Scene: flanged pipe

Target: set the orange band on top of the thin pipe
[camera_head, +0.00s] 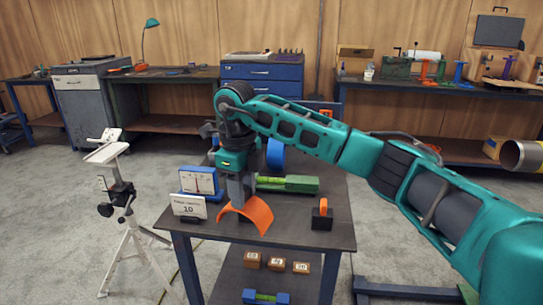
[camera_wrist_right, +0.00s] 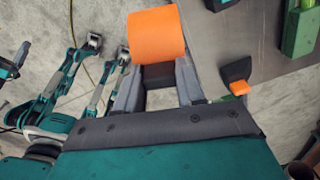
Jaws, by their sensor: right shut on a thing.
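The orange band (camera_head: 247,213) is a curved, arched strip. My right gripper (camera_head: 238,198) is shut on it and points down above the front half of the dark table. In the right wrist view the band (camera_wrist_right: 157,36) sits at the fingertips of my right gripper (camera_wrist_right: 158,72). I cannot tell whether the band touches the table top. A yellowish pipe (camera_head: 535,157) with an open grey end shows at the right edge of the head view. Only its end shows, and I cannot tell whether it is the thin pipe. My left gripper is not in view.
The table (camera_head: 290,229) holds a green level (camera_head: 290,184), a blue gauge (camera_head: 200,181), a sign (camera_head: 187,207) and a black block with an orange piece (camera_head: 322,214). A white tripod (camera_head: 124,195) stands left. Workbenches line the back wall. Open floor lies left.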

